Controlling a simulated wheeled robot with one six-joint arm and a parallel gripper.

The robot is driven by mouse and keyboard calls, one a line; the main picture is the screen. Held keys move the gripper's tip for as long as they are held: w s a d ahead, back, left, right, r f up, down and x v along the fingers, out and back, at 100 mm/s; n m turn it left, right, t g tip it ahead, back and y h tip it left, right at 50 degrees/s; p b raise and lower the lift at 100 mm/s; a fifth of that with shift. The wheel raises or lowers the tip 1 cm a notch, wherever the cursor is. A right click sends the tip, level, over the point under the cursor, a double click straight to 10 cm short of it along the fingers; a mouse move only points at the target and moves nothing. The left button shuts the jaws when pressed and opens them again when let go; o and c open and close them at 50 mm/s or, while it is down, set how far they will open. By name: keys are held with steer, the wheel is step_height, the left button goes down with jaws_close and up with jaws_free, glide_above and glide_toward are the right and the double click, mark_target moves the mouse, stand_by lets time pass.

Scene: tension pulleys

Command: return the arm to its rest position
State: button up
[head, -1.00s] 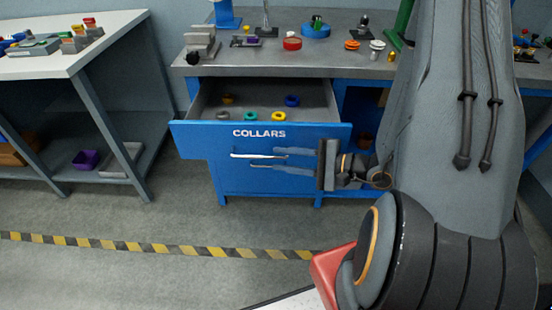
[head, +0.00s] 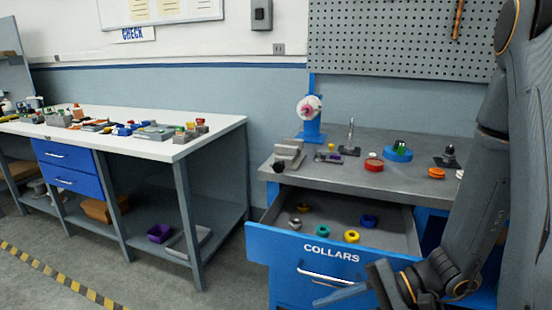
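My gripper (head: 345,296) is at the lower right, in front of the blue drawer front (head: 338,262) marked COLLARS. Its fingers point left, partly cut by the lower picture edge, and look empty; the finger gap is not clear here. The drawer (head: 395,215) is pulled open, with several collars inside: a yellow one (head: 352,237), a teal one (head: 323,230), a blue one (head: 369,221) and a grey one (head: 295,223). My arm rises on the right side of the picture. The drawer's handle (head: 325,274) shows just above the fingers.
The grey workbench (head: 340,175) holds a blue stand (head: 311,128), an orange ring stack (head: 436,173) and a red-rimmed part (head: 373,165). A white table (head: 100,140) with parts stands left. Floor at the lower left is clear. A pegboard (head: 400,45) hangs behind.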

steer(key=s+d+r+n+g+h, duration=0.2)
steer(key=s+d+n+g+h, duration=0.1)
steer(key=s+n+g+h, duration=0.25)
steer(key=w+d+r+n+t+h, duration=0.3)
steer(key=w+d+r+t+h, duration=0.1)
steer(key=h, duration=0.3)
steer(key=shift+r+t, duration=0.2)
steer(key=shift+t, duration=0.35)
steer(key=shift+w, duration=0.1)
